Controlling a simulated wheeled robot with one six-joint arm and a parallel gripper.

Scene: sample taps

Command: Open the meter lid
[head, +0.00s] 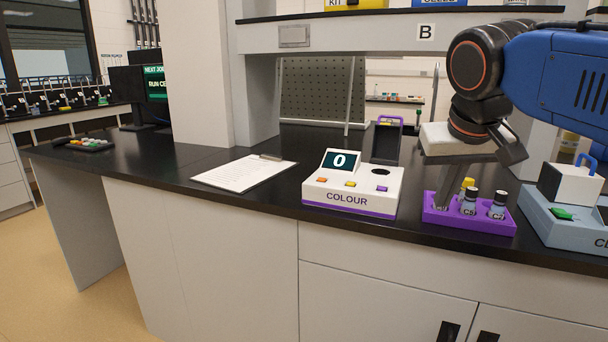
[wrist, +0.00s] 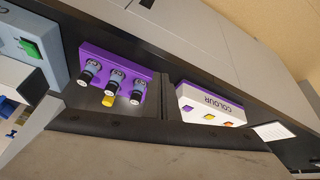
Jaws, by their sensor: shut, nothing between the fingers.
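The COLOUR meter (head: 350,188) is a white box with a purple base strip, a display reading 0 and small coloured buttons. Its dark lid (head: 385,143) with a purple handle stands upright at the back, and the round dark well (head: 381,171) in the top is uncovered. In the wrist view the meter (wrist: 210,104) shows upside down, its lid not clearly visible. My gripper (head: 443,200) is shut and empty, pointing down right of the meter, in front of or over the left end of the purple rack (head: 470,226). I cannot tell whether it touches the rack.
A light-blue device (head: 568,226) with a blue-handled box and green button stands at the right. A clipboard (head: 243,173) lies left of the meter. A shelf overhangs the bench. The bench farther left is mostly clear.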

